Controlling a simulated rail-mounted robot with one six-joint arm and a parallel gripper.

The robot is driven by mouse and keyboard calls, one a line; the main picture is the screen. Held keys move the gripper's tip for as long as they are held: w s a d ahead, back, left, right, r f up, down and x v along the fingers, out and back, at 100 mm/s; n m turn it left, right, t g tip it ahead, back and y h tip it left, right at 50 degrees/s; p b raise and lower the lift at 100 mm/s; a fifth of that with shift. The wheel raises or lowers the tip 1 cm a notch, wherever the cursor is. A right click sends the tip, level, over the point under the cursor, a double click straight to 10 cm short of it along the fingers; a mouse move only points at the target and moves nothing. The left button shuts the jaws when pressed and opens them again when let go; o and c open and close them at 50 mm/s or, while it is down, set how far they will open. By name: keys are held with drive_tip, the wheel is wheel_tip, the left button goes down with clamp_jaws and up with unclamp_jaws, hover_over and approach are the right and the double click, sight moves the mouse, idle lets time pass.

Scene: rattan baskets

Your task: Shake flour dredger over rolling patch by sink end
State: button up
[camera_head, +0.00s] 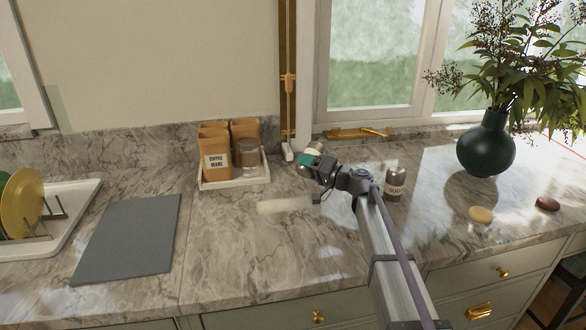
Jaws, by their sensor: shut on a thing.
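My gripper (314,160) is over the counter right of the middle, its fingers mostly hidden by my own wrist. It is shut on a small metallic shaker (314,147), apparently the flour dredger, of which only a part shows above and behind the gripper. I cannot tell its tilt or its height over the counter. A pale whitish patch (284,204) lies on the marble in front and left of the gripper. A grey metal canister (395,184) with a label that looks like "SUGAR" stands upright right of my arm.
A white tray (236,182) holds coffee bags and a jar. A grey mat (128,238) and a dish rack tray (62,232) with plates lie left. A dark vase (486,148) with branches and two small round discs stand right.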

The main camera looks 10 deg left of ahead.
drive_tip(key=d, duration=0.1)
drive_tip(key=w+d, duration=0.1)
drive_tip(key=shift+d, duration=0.35)
drive_tip(key=s, duration=0.2)
drive_tip(key=s+d, duration=0.1)
drive_tip(key=s, duration=0.2)
drive_tip(key=shift+s+d, duration=0.35)
drive_tip(key=s+a, duration=0.3)
drive_tip(key=a, duration=0.5)
drive_tip(key=s+a, duration=0.3)
drive_tip(key=a, duration=0.5)
drive_tip(key=s+d, duration=0.2)
drive_tip(key=s, duration=0.3)
drive_tip(key=w+d, duration=0.3)
drive_tip(key=d, duration=0.5)
drive_tip(key=w+d, duration=0.3)
drive_tip(key=d, duration=0.5)
drive_tip(key=shift+d, duration=0.2)
